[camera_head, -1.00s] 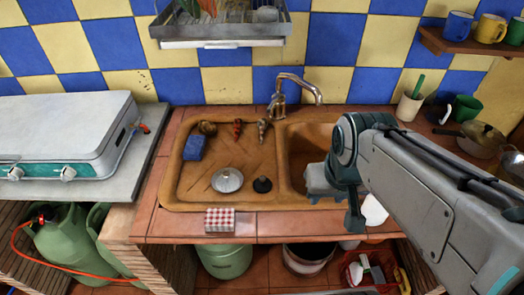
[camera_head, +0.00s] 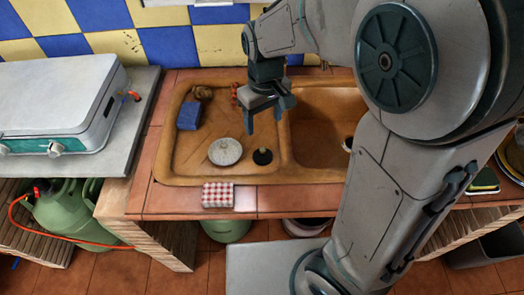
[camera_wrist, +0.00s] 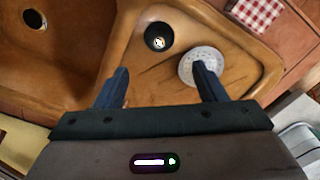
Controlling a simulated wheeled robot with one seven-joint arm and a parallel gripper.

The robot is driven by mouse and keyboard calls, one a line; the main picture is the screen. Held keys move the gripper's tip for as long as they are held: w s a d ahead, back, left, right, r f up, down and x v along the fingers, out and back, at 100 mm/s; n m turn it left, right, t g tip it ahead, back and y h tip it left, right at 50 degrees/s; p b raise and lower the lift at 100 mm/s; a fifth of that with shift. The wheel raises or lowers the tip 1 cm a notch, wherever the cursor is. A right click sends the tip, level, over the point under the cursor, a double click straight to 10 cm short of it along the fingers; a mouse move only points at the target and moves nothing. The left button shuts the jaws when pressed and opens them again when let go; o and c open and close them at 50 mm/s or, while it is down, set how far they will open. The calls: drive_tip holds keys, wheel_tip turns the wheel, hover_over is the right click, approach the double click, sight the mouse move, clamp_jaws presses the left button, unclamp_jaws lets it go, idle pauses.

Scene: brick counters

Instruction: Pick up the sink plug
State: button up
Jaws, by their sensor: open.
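The sink plug (camera_head: 262,157) is a small black disc with a knob on top. It lies on the left side of the brown sink (camera_head: 185,160), close to the divider. In the wrist view the plug (camera_wrist: 158,36) shows ahead of the fingers, roughly between their lines. My gripper (camera_head: 268,113) is open and empty, above the sink and behind the plug in the head view. Its two fingers also show in the wrist view (camera_wrist: 160,72), apart from the plug. The right finger there overlaps the edge of a pale strainer in the picture.
The pale metal strainer (camera_head: 225,151) lies just left of the plug. A blue sponge (camera_head: 189,116) and small items lie at the back of the sink. A checked cloth (camera_head: 218,194) sits on the front counter edge. The right basin has a drain hole (camera_wrist: 34,18).

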hover_over(263, 149)
drive_tip(key=f, duration=0.8)
drive_tip(key=shift+s+a, duration=0.1)
drive_tip(key=shift+s, duration=0.1)
drive_tip(key=shift+w+f, duration=0.15)
drive_tip(key=shift+f, duration=2.9)
drive_tip(key=c, duration=0.7)
